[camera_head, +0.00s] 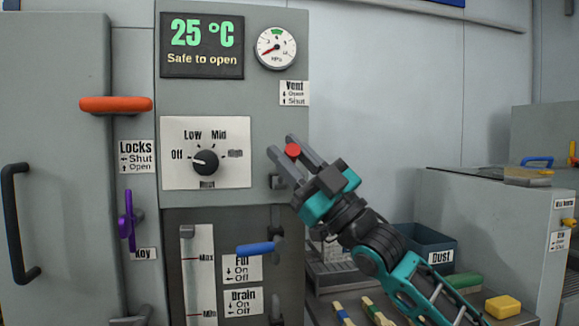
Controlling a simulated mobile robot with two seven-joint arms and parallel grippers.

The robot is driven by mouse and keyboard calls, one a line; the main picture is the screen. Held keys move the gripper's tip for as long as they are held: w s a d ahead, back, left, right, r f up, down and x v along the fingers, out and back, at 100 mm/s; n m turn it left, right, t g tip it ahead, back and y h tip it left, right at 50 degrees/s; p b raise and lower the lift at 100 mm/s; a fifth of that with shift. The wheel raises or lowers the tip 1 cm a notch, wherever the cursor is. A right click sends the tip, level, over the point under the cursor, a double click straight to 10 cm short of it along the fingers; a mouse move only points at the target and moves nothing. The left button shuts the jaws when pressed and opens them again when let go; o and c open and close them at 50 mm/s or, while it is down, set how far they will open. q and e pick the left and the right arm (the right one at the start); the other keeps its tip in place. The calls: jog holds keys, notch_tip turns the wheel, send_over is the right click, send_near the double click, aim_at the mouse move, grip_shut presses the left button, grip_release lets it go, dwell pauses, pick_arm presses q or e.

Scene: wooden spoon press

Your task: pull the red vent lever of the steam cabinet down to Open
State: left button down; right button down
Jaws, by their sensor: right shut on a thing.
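The steam cabinet (235,105) stands in the middle, facing me. The red vent lever (292,151) shows only its round red end, between the fingers of my right gripper (281,150). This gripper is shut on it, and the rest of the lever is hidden. The lever's end is below the Vent label (294,93), which has a down arrow for Open and an up arrow for Shut. My left gripper is not in view.
The display (202,45) reads 25 °C, Safe to open. A blue lever (255,249) sticks out below my right gripper. An orange handle (115,104) and a purple key (128,220) are at left. A Dust bin (422,240) stands behind my right arm.

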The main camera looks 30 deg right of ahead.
jog(key=shift+s+a+f+n+g+y+b, duration=0.1)
jog(key=shift+s+f+n+g+y+b, duration=0.15)
jog(key=shift+n+y, duration=0.25)
jog(key=shift+f+n+g+y+b, duration=0.15)
jog(key=shift+f+n+y+b, duration=0.2)
jog(key=shift+n, duration=0.25)
jog(key=shift+y, duration=0.25)
jog(key=c, duration=1)
grip_release()
jog(key=b+v, duration=0.2)
jog(key=v, duration=1.1)
jog(key=shift+r, duration=0.1)
